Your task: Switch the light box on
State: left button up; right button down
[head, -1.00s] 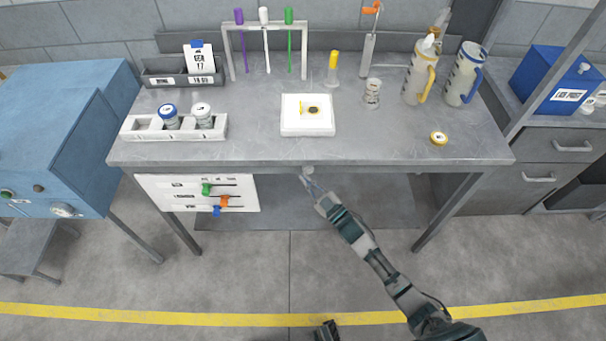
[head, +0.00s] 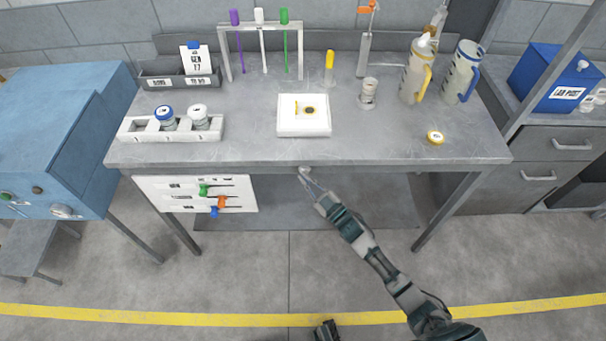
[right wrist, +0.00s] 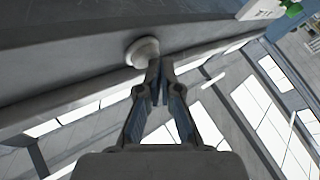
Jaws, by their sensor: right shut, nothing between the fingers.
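The light box (head: 304,129), a flat white box with a small yellow and dark item on top, lies on the grey bench. A pale round knob (head: 304,170) sits on the bench's front edge below it, and it also shows in the right wrist view (right wrist: 142,52). My right gripper (head: 308,179) is shut and empty, its tips right at the knob. In the right wrist view, the gripper tips (right wrist: 160,68) are just beside the knob's lower right side; I cannot tell whether they touch it. My left gripper is not clearly seen.
A white rack (head: 170,133) with two jars stands left on the bench. A white slider panel (head: 190,190) hangs below the bench edge at left.

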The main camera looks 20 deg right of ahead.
jog(key=shift+w+d+r, duration=0.2)
jog(key=shift+w+d, duration=0.05)
jog(key=shift+d, duration=0.25)
